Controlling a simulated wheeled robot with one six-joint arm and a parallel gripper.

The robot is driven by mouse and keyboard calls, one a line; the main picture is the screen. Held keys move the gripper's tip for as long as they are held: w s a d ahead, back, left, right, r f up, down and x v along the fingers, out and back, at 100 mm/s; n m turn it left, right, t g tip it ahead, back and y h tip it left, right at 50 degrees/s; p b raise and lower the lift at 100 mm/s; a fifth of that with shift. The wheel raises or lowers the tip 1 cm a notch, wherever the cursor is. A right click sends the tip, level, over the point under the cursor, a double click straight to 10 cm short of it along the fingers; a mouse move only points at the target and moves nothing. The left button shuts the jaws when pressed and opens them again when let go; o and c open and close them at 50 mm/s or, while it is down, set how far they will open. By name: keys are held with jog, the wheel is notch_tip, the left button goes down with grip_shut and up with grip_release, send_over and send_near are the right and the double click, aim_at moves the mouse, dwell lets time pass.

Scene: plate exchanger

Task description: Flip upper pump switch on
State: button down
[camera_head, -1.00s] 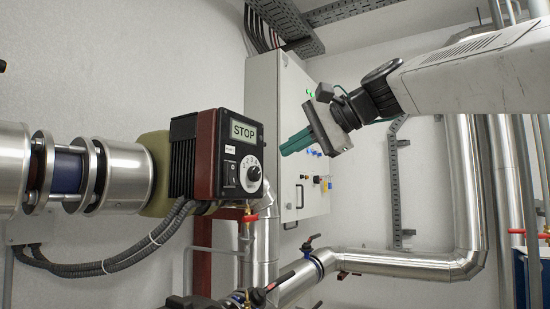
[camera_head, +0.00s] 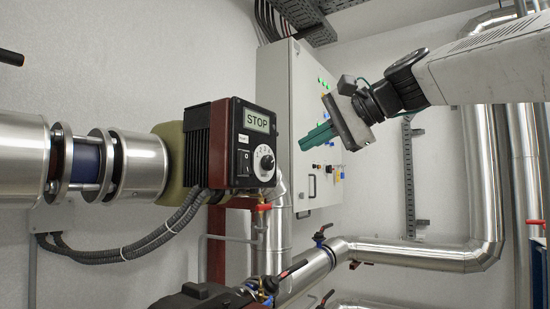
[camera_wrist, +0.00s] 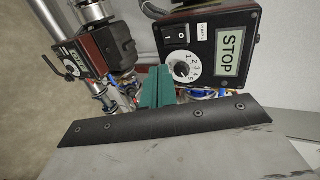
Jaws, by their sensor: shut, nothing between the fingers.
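The upper pump (camera_head: 222,150) has a black front face with a display reading STOP, a dial and a rocker switch (camera_head: 243,162) left of the dial. In the wrist view the same pump face appears rotated, with its switch (camera_wrist: 177,34) above the dial. My gripper (camera_head: 304,141) has green fingers, shut and empty. It is to the right of the pump face, apart from it. In the wrist view its fingertips (camera_wrist: 155,72) show below and left of the dial. A second, lower pump (camera_wrist: 105,50) shows at the left of the wrist view.
A light grey control cabinet (camera_head: 275,110) with green lights stands on the wall behind my gripper. Silver pipes (camera_head: 400,255) with red and blue valve handles run below. A steel pipe (camera_head: 140,165) joins the pump at left. Open space lies in front of the pump face.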

aim_at(248, 172)
jog(key=x, duration=0.9)
jog(key=r+x, duration=0.1)
jog(key=x, duration=0.3)
jog(key=shift+w+a+f, duration=0.15)
jog(key=shift+w+a, duration=0.2)
jog(key=shift+a, duration=0.05)
